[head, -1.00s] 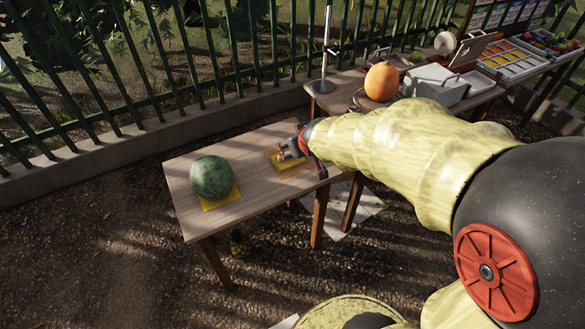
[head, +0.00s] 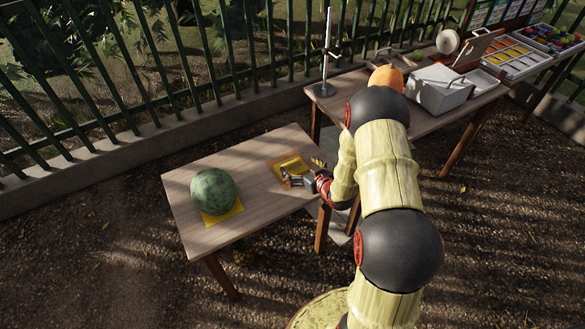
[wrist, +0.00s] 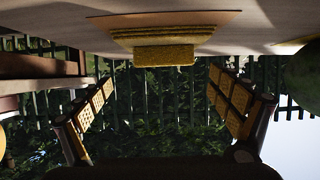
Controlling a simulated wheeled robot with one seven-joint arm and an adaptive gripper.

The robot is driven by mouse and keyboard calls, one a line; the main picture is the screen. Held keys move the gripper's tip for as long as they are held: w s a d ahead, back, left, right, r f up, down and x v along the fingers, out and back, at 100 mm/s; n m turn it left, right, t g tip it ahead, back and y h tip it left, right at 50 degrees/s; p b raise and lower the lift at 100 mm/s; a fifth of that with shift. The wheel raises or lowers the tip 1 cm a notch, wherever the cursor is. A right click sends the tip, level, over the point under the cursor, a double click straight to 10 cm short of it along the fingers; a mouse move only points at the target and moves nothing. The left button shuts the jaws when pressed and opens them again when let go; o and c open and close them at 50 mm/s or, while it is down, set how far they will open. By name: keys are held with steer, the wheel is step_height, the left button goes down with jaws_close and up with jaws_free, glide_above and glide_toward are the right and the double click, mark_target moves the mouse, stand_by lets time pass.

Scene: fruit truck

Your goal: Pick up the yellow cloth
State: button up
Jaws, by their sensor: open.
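The yellow cloth (head: 290,165) lies folded on a thin orange-brown board (head: 276,173) on the wooden table (head: 250,152). In the wrist view, which looks upside down, the cloth (wrist: 165,55) is a thick yellow block at the top centre, on the board (wrist: 98,22). My gripper (head: 302,173) is low at the table's right side, beside the cloth. In the wrist view, my gripper (wrist: 160,96) is open, with patterned pads on both fingers and nothing between the pads. The cloth lies ahead, roughly centred between the fingers. Contact is not visible.
A watermelon (head: 213,190) sits on a yellow square (head: 225,216) at the table's left. A second table (head: 436,120) at the right holds an orange pumpkin (head: 386,76), a white box (head: 436,88) and a metal stand (head: 326,60). A green fence (head: 230,60) runs behind.

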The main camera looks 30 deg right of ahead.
mark_target(291, 162)
steer(key=x, duration=0.2)
steer(key=b+x, duration=0.1)
steer(key=x, duration=0.1)
steer(key=b+x, duration=0.1)
steer(key=x, duration=0.1)
steer(key=shift+s+a+f, duration=0.1)
steer(key=shift+a+f, duration=0.15)
steer(key=shift+a, duration=0.05)
steer(key=shift+r, duration=0.1)
steer(key=shift+c, duration=1.1)
steer(key=c, duration=1)
